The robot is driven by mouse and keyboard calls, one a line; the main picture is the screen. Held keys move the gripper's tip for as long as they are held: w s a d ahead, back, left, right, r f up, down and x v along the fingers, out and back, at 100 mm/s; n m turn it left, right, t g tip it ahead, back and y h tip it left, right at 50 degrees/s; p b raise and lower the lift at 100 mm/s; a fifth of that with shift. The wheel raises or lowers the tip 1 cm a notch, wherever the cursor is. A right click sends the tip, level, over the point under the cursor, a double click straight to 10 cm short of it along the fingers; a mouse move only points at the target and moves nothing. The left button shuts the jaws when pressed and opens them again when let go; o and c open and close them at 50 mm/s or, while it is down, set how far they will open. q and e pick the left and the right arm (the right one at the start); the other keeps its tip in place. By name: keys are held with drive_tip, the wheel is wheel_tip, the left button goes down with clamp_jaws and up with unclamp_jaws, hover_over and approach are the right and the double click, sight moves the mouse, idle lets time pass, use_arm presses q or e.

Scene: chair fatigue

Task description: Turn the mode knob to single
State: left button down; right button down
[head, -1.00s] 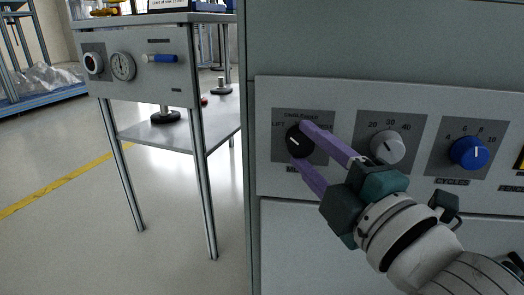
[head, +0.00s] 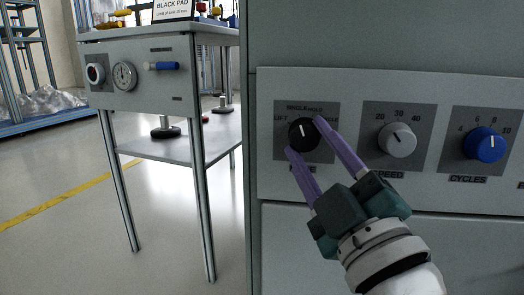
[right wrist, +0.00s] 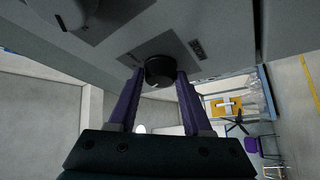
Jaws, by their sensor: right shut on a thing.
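The black mode knob (head: 302,134) is on a dark square plate at the left of the panel; its white pointer line stands almost straight up, leaning slightly left, toward the SINGLE label. LIFT is printed at the plate's left; the wording at its right is partly covered by a finger. My right gripper (head: 304,137) has its two purple fingers on opposite sides of the knob, shut on it. In the right wrist view the knob (right wrist: 160,72) sits between the fingertips (right wrist: 160,77). My left gripper is not in view.
Right of the mode knob are a grey speed knob (head: 397,140) and a blue cycles knob (head: 485,144).

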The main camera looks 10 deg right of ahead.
idle(0.3)
drive_tip(key=shift+c, duration=1.7)
unclamp_jaws()
drive_tip(key=p+v, duration=0.3)
drive_tip(key=v, duration=0.7)
